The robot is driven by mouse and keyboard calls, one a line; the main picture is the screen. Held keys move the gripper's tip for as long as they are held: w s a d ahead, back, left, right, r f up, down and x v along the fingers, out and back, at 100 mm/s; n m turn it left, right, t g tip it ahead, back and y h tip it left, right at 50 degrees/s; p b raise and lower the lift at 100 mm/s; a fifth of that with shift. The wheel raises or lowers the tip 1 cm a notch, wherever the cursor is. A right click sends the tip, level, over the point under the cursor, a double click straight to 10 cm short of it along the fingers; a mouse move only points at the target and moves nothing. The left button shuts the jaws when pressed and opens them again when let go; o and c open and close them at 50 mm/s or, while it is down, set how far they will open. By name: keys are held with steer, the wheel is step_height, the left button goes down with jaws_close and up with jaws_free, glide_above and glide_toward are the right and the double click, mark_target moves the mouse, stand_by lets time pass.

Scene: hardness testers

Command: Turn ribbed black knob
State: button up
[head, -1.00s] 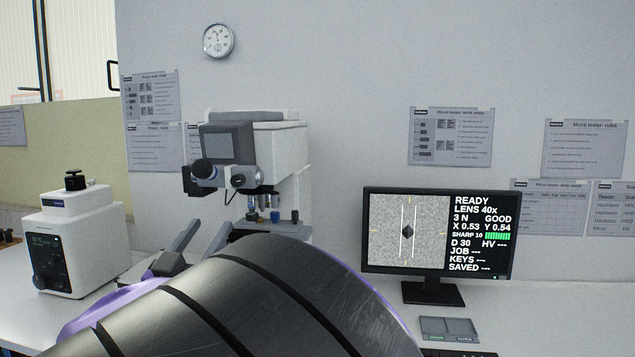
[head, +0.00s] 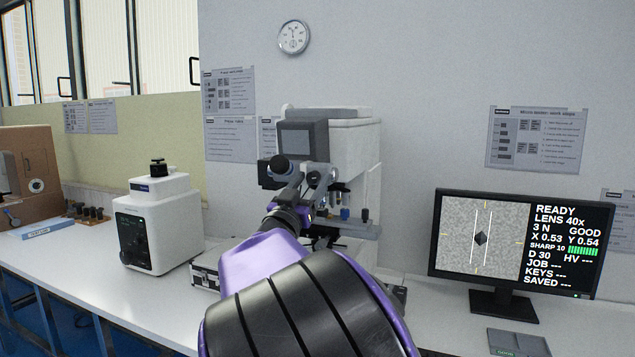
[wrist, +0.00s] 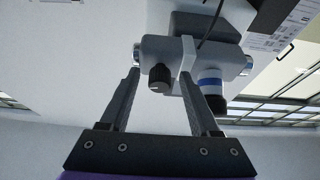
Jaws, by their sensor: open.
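The ribbed black knob (wrist: 160,78) hangs from a grey measuring head in the wrist view, which shows the scene tilted over. My gripper (wrist: 161,74) is open, with one finger on each side of the knob and a gap visible to its left. Whether the right finger touches cannot be told. In the head view my gripper (head: 313,181) is at the front of the white and grey tester (head: 350,150), just right of its dark eyepiece (head: 280,168). The fingers partly cover the knob there.
The blue-banded eyepiece (wrist: 210,84) is close to the right finger in the wrist view. Below the measuring head are objectives (head: 341,190). A monitor (head: 480,292) stands to the right, a white machine (head: 160,225) to the left.

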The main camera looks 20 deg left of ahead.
jaws_close()
stand_by(0.3)
steer(key=shift+m+h, duration=0.4)
steer(key=shift+m, duration=0.1)
steer(key=m+h, duration=0.1)
steer(key=m, duration=0.2)
steer(key=m+g+h+b, duration=0.1)
steer(key=m+h, duration=0.1)
steer(key=m, duration=0.1)
steer(key=shift+w+a+m, duration=0.1)
steer(key=shift+m, duration=0.3)
steer(key=m+g+h, duration=0.1)
steer(key=m, duration=0.3)
steer(key=m+g+h, duration=0.1)
steer(key=m, duration=0.2)
steer(key=shift+a+r+g+h, duration=0.15)
steer(key=shift+r+g+h, duration=0.05)
steer(key=shift+g+h, duration=0.1)
steer(key=shift+m+p, duration=0.3)
steer(key=shift+m, duration=0.1)
